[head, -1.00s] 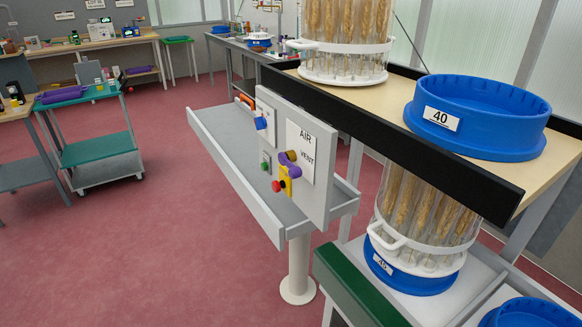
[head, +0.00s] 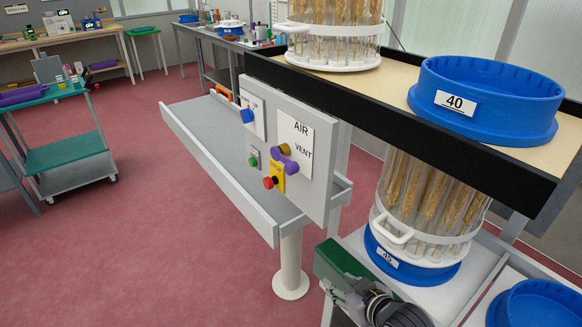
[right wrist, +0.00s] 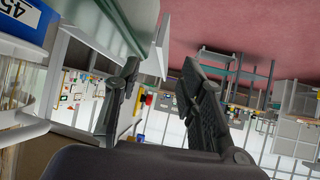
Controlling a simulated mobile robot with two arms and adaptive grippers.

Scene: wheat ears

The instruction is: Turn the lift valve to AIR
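The lift valve has a purple handle (head: 284,158) on the grey upright panel (head: 325,160) in the head view. The handle lies slanted below a white plate (head: 294,132) lettered AIR at top and VENT lower down. I cannot tell which word it points to. My right gripper (head: 343,287) is at the bottom of the head view, below and right of the panel and apart from the valve. In the right wrist view its two dark fingers (right wrist: 161,72) are spread with nothing between them. My left gripper is not in view.
The panel also carries a blue knob (head: 248,116), a green button (head: 253,161) and a red button on a yellow plate (head: 277,180). At right, a wheat-filled jar (head: 425,200) stands below a shelf holding blue ring 40 (head: 485,100).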

